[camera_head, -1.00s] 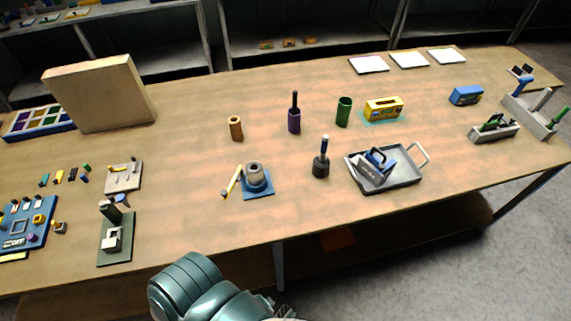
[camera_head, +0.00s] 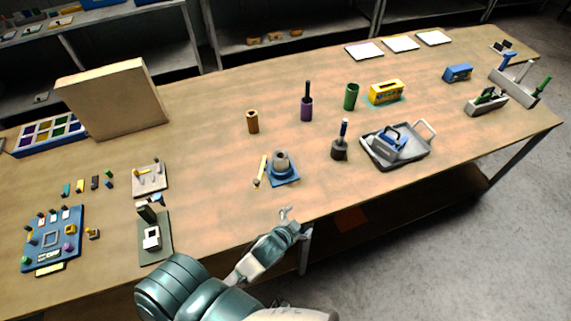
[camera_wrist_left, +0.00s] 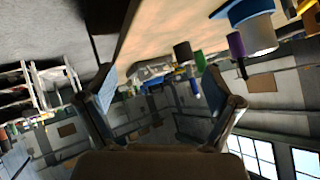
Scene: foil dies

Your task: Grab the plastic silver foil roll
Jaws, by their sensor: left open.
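A silver-grey roll (camera_head: 281,160) stands on a blue square base (camera_head: 291,179) near the front middle of the table; it looks like the foil roll. In the left wrist view, which appears upside down, the grey roll (camera_wrist_left: 263,36) hangs below the blue base (camera_wrist_left: 240,11) at upper right. My left gripper (camera_head: 291,222) is at the table's front edge, in front of the roll and apart from it. In the left wrist view its two fingers are spread with nothing between them (camera_wrist_left: 155,88). My right gripper is not in view.
A yellow stick (camera_head: 261,171) lies just left of the base. A dark stand with a blue-handled tool (camera_head: 340,149) and a grey tray (camera_head: 421,149) stand to the right. A brown cylinder (camera_head: 252,122) and a purple holder (camera_head: 306,109) are behind.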

